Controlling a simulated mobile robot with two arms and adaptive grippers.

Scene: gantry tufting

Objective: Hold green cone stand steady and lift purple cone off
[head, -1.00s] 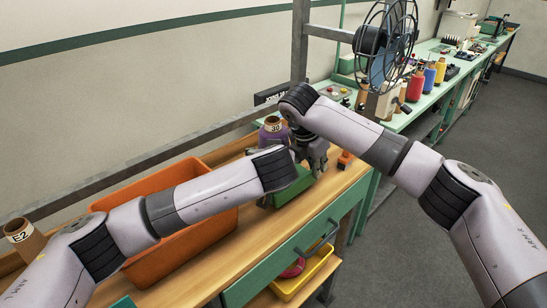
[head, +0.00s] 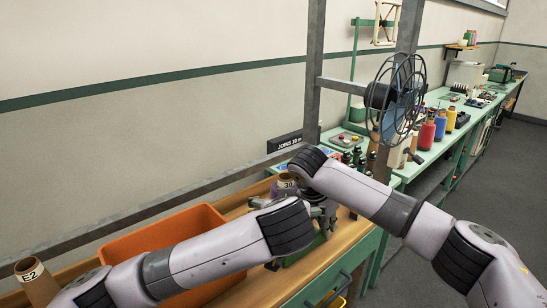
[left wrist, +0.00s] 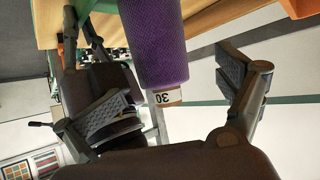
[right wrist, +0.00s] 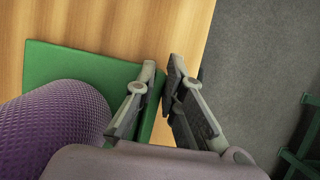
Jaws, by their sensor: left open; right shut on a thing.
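The purple cone (head: 286,190), its tan tip marked 30, stands on the green cone stand (head: 303,250) on the bench, mostly hidden behind my arms. In the left wrist view the purple cone (left wrist: 158,45) lies between the spread fingers of my left gripper (left wrist: 165,80), which is open. In the right wrist view my right gripper (right wrist: 162,76) is shut on the edge of the green cone stand (right wrist: 75,65). The purple cone (right wrist: 50,125) rises beside it at the left. Both grippers are largely hidden in the head view.
A grey frame post (head: 314,75) and a spool wheel (head: 398,98) rise behind. The wooden bench's edge is close to the stand.

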